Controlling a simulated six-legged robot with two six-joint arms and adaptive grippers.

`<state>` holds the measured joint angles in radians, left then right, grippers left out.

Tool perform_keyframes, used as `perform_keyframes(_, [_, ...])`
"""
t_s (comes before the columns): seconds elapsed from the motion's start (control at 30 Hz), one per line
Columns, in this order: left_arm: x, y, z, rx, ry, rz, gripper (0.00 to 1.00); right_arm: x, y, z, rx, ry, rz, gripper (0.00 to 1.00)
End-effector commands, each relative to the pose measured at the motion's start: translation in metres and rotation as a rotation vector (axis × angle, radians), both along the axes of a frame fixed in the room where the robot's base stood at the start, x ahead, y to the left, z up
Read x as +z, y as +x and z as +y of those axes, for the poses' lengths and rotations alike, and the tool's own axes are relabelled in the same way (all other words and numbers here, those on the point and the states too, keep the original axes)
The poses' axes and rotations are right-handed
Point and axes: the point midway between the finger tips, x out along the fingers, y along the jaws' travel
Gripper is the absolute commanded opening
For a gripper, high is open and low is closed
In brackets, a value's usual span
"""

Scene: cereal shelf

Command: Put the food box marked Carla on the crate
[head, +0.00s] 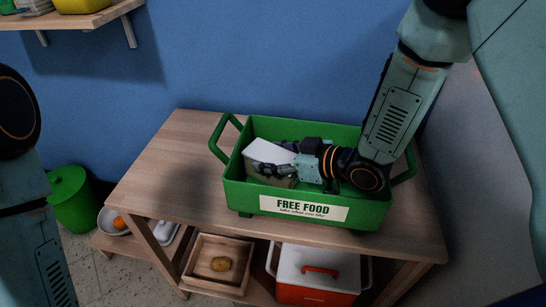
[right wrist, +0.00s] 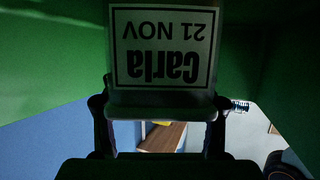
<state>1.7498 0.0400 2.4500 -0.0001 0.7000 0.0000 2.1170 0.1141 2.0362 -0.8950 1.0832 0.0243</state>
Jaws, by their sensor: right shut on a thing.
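A food box (head: 262,154) with a pale lid is inside the green crate (head: 236,192), in its left part, and looks tilted. In the right wrist view the box (right wrist: 163,50) shows its label, upside down, reading Carla and 21 NOV. My right gripper (head: 272,172) reaches into the crate from the right and is shut on the box; its fingers also show in the right wrist view (right wrist: 160,120). Whether the box touches the crate floor is hidden. My left arm shows at the left edge; its gripper is out of view.
The crate, labelled FREE FOOD, stands on a wooden table (head: 150,170). Below are a wooden tray (head: 194,270) with a potato and a red and white cooler (head: 318,268). A green bin (head: 72,200) stands left. A wall shelf (head: 70,20) hangs upper left.

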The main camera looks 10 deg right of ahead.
Motion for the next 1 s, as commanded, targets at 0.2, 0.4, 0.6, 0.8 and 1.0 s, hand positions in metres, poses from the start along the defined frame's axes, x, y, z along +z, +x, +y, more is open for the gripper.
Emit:
perform_keyframes(0.2, [-0.001,0.000,0.000,0.000,0.000,0.000,0.38,-0.003,0.000,0.000,0.001,0.000,0.001,0.62])
perform_keyframes(0.4, [-0.001,0.000,0.000,0.000,0.000,0.000,0.38,-0.002,0.000,0.000,0.001,0.000,0.001,0.79])
perform_keyframes(0.6, [-0.001,0.000,0.000,0.000,0.000,0.000,0.38,-0.002,0.000,0.000,0.001,0.000,0.002,0.83])
perform_keyframes(0.8, [0.000,0.000,0.000,0.000,0.000,0.000,0.38,0.000,0.000,0.000,0.000,0.000,0.000,0.83])
perform_keyframes(1.0, [0.006,0.000,0.000,0.000,0.000,0.000,0.38,0.008,-0.010,-0.012,-0.005,0.003,0.003,0.83])
